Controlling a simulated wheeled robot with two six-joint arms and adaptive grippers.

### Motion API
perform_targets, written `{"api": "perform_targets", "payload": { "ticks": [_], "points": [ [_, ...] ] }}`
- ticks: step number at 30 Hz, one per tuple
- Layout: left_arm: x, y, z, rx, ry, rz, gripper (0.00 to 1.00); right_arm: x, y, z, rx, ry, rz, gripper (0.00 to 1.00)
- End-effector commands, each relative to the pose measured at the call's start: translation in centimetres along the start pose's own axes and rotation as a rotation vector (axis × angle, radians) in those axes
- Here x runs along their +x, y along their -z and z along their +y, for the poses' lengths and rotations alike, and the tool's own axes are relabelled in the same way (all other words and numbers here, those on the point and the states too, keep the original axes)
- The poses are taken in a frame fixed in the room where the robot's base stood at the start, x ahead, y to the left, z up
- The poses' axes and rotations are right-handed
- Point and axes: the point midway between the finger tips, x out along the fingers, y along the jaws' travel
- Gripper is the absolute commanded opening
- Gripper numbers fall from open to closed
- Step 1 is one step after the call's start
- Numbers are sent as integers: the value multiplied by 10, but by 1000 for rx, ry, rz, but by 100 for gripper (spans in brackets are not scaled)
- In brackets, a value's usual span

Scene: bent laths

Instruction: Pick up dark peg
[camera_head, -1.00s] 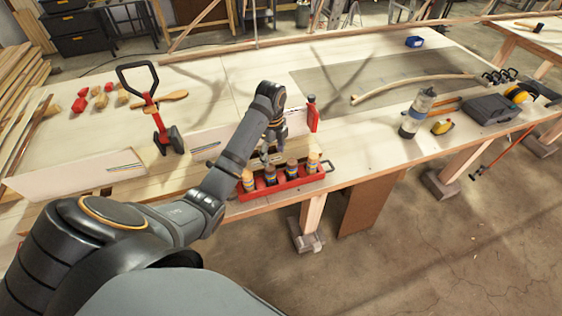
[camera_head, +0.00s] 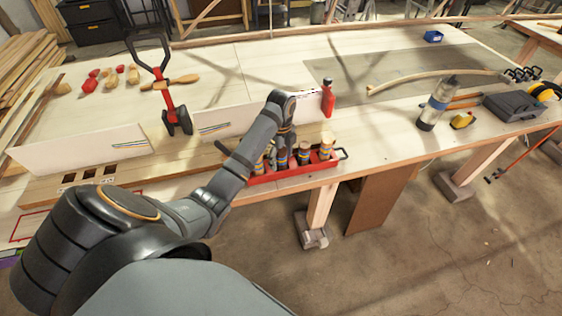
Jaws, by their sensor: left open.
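A red tray (camera_head: 293,179) holds a short row of upright banded pegs at the table's front edge. A dark peg (camera_head: 282,160) stands second from the left in it, partly covered by my gripper. A brown peg (camera_head: 304,153) and a lighter peg (camera_head: 326,148) stand to its right, and another peg (camera_head: 258,166) is at the left end. My left gripper (camera_head: 277,150) is open and points down at the left half of the row, close to the dark peg. Whether its fingers are around the peg or behind it, I cannot tell. My right gripper is out of view.
A red bottle (camera_head: 328,98) stands behind the tray, beside upright white boards. A red-and-black clamp tool (camera_head: 170,95) stands at the left. A board with square holes (camera_head: 90,176) lies front left. A clear bottle (camera_head: 436,103) and dark case (camera_head: 512,105) are at right.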

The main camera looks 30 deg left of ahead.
Motion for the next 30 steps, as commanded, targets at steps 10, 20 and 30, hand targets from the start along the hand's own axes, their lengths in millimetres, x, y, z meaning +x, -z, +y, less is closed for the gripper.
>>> {"api": "perform_targets", "payload": {
  "ticks": [10, 20, 30],
  "points": [
    [2, 0, 0, 0, 2, -1, 47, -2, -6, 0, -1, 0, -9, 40],
    [2, 0, 0, -1, 2, -1, 3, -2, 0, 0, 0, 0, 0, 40],
    [-4, 0, -1, 0, 4, -2, 3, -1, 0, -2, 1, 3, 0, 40]
  ]
}}
